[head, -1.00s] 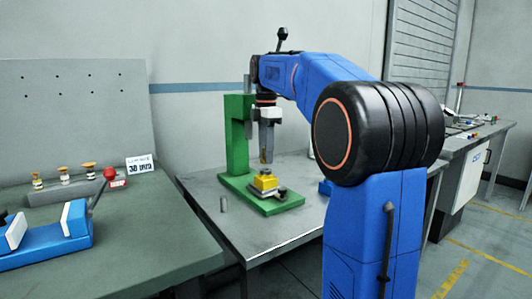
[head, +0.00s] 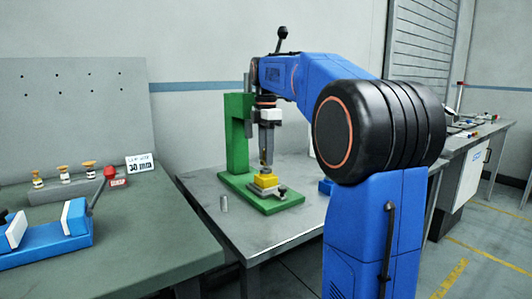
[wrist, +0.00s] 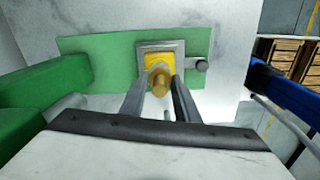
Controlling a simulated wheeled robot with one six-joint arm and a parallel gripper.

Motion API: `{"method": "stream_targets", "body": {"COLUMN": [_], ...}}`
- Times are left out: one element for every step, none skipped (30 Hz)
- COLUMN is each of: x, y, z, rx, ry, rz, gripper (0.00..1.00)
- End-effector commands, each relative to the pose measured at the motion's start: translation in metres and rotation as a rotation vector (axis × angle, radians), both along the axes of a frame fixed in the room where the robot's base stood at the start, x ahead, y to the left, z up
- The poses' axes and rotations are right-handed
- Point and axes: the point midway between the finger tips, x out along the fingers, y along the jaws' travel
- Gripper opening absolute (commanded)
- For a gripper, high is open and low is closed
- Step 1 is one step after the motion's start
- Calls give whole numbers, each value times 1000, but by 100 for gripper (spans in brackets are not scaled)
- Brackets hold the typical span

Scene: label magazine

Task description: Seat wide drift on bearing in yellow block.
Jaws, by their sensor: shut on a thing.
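My gripper (head: 266,148) points straight down over the yellow block (head: 265,181) and is shut on a brass-coloured drift. The drift (wrist: 160,83) shows between the two fingers in the wrist view, with its end over the yellow block (wrist: 153,61). In the head view the fingertips are just above the block, and the drift's lower end is close to its top. I cannot tell whether it touches. The bearing is not clearly visible, as the drift and fingers cover the block's middle. The block sits in a grey holder on the green press base (head: 228,184).
The green press column (head: 236,135) stands close to the left of my gripper. A small grey cylinder (head: 224,203) stands on the table at front left. On the left bench are a rack with several brass-topped pieces (head: 64,172), a label card (head: 140,164) and a blue fixture (head: 60,238).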

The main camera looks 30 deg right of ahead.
Motion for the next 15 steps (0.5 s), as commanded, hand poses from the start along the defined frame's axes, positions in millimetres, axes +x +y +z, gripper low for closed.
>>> {"method": "stream_targets", "body": {"x": [0, 0, 0, 0, 0, 0, 0, 0, 0, 0, 0, 0, 0, 0, 0], "y": [0, 0, 0, 0, 0, 0, 0, 0, 0, 0, 0, 0, 0, 0, 0], "z": [-1, -1, -2, -3, -3, -4, -5, -5, -6, -7, -7, -8, -9, -9, -10], "rx": [0, 0, 0, 0, 0, 0, 0, 0, 0, 0, 0, 0, 0, 0, 0], "ry": [0, 0, -1, -1, -1, -1, -1, -2, -1, -1, -1, -1, -1, -1, 0], "rz": [0, 0, 0, 0, 0, 0, 0, 0, 0, 0, 0, 0, 0, 0, 0], "gripper": [5, 5, 5, 5, 5, 5, 5, 5, 5, 5, 5, 5, 5, 5, 5]}}
